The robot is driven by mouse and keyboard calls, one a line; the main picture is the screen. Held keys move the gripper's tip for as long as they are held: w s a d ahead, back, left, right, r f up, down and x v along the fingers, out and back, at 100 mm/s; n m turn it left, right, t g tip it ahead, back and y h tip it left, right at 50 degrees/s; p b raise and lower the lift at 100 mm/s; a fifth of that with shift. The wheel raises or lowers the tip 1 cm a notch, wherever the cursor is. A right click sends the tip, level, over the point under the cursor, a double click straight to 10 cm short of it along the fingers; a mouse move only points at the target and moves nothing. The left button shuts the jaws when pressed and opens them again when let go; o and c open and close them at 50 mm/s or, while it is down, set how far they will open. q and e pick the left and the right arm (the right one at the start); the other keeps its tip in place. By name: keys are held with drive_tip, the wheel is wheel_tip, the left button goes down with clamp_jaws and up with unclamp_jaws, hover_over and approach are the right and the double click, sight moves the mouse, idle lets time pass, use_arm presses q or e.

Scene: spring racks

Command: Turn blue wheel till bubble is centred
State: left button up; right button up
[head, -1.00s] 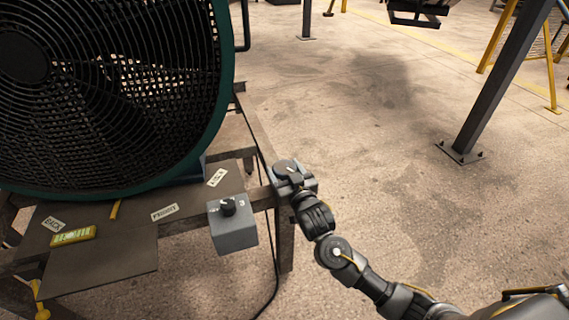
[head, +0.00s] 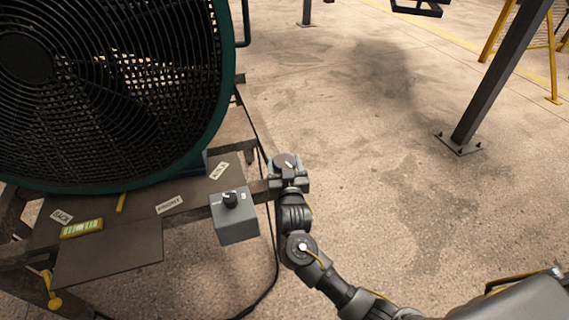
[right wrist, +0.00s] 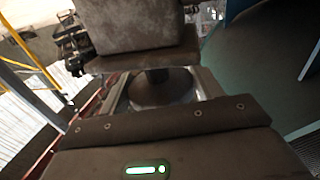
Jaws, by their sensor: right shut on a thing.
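No clearly blue wheel shows in the head view. My right gripper (head: 289,180) is at the frame's right corner, shut on a dark round thing (head: 285,161) with a small white mark on top. In the right wrist view a dark, cone-like round part (right wrist: 162,86) sits between the finger blocks. Its colour looks dark brown-grey there. A yellow-green level vial (head: 82,228) lies on the brown plate at the left; its bubble is too small to place. My left gripper is not in view.
A large green fan (head: 226,70) stands on the brown frame (head: 110,262). A grey box (head: 236,227) with a black knob sits left of my right gripper. Labels, one reading BACK (head: 62,215), lie on the plate. A dark post (head: 490,90) stands at right; floor between is clear.

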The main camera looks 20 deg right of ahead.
drive_tip(key=o, duration=1)
drive_tip(key=shift+s, duration=0.15)
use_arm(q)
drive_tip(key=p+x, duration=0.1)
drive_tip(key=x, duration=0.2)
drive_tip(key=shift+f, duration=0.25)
use_arm(e)
drive_tip(key=s, duration=0.3)
drive_tip(key=s+a, duration=0.1)
drive_tip(key=s, duration=0.6)
drive_tip(key=shift+s+a, duration=0.15)
drive_tip(key=shift+a, duration=0.1)
